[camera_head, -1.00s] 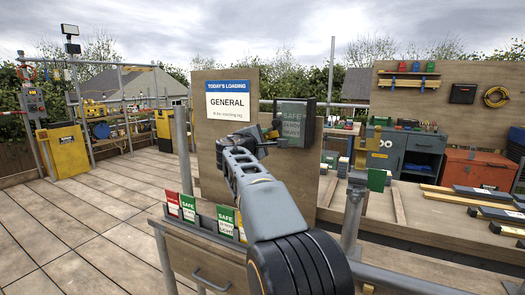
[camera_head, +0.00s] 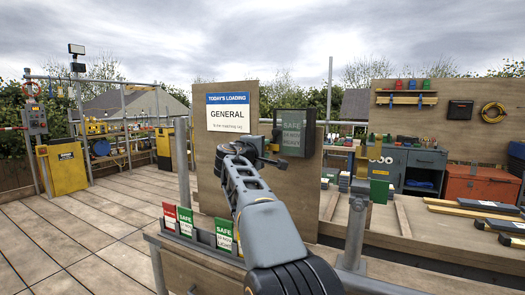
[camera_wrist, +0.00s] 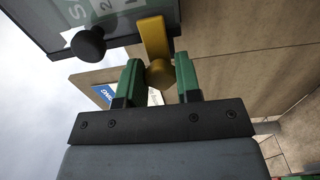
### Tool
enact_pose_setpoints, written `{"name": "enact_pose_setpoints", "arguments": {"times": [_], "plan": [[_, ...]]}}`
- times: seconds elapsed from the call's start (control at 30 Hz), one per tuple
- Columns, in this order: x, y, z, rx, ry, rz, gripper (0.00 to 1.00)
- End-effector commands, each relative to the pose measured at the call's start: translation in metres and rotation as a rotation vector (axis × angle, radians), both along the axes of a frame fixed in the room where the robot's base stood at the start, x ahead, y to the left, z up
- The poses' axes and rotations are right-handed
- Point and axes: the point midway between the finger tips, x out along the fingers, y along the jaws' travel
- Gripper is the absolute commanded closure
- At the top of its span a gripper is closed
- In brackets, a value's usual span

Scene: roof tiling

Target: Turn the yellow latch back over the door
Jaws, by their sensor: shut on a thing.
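The yellow latch (camera_wrist: 154,40) shows in the wrist view, its round boss between my green fingertips and its flat arm reaching up across the edge of the grey box. My gripper (camera_wrist: 160,74) is shut on it. The box door (camera_wrist: 115,20) has a clear window with a green card behind it and a round black knob (camera_wrist: 90,45) left of the latch. In the head view the door (camera_head: 292,133) is closed-looking on the wooden board, and my gripper (camera_head: 268,149) is at its left side. The latch is hidden there.
A "General" loading sign (camera_head: 228,112) is on the board (camera_head: 215,165) left of the box. Red and green cards (camera_head: 186,220) stand in a rack below my arm. A metal post (camera_head: 354,230) stands to the right. A workbench (camera_head: 430,235) extends right.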

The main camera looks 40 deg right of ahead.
Motion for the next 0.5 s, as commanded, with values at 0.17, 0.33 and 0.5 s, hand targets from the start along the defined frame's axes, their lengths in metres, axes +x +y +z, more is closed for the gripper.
{"name": "enact_pose_setpoints", "arguments": {"times": [0.17, 0.33, 0.5], "plan": [[0.0000, -0.0002, -0.0005, 0.001, 0.000, 0.000, 0.92], [0.0001, -0.0001, -0.0004, 0.001, 0.000, 0.000, 0.55], [0.0000, 0.0000, -0.0002, 0.000, 0.000, 0.000, 0.44]]}}
